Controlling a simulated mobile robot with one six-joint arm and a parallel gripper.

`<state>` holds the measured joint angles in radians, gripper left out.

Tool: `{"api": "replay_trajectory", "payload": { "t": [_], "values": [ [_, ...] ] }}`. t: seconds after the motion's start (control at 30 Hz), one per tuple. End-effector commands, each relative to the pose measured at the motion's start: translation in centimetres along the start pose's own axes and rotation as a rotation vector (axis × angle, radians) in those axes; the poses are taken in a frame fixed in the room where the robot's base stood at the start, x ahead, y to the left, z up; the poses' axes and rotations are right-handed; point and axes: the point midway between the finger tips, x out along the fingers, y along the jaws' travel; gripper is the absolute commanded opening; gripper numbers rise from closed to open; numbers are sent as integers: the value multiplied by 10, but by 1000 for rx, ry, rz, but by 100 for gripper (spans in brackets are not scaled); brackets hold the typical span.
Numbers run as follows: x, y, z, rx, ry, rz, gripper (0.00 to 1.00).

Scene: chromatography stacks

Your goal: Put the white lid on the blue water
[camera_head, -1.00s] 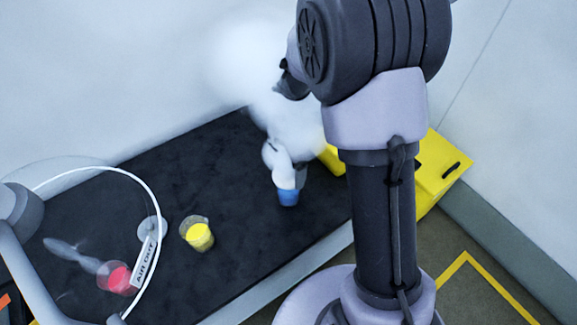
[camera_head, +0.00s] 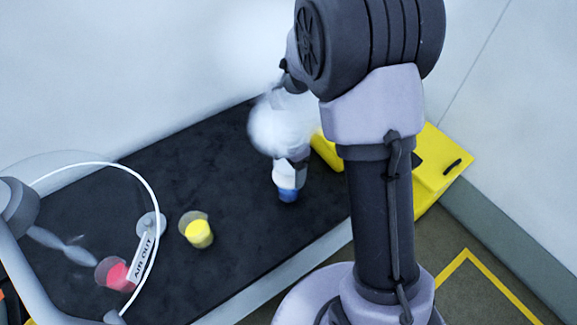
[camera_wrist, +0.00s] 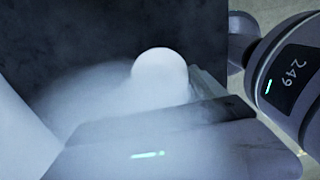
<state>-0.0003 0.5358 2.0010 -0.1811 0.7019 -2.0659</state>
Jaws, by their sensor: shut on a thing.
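The blue water (camera_head: 288,195) is in a small cup on the black bench mat, in the head view. My gripper (camera_head: 288,170) is directly above it and overlaps its top in this view. The white lid (camera_wrist: 160,72) shows as a bright round disc at the jaws in the wrist view, and my gripper (camera_wrist: 172,95) is shut on it. I cannot tell whether the lid touches the cup. The cup is hidden in the wrist view.
A cup of yellow liquid (camera_head: 199,232) and a cup of red liquid (camera_head: 116,273) stand to the left on the black mat (camera_head: 245,235). A white tube labelled AIR OUT (camera_head: 144,257) loops near them. A yellow case (camera_head: 438,168) is at the right.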

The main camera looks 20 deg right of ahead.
Motion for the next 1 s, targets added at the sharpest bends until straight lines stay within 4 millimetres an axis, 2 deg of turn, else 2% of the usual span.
{"api": "replay_trajectory", "payload": {
  "t": [0.33,0.37,0.43,0.83,1.0],
  "values": [
    [6,0,0,0,0,1,41],
    [6,0,0,0,0,1,86],
    [6,0,0,0,0,0,99],
    [5,0,0,0,0,0,100],
    [-10,0,0,0,0,0,100]
  ]
}}
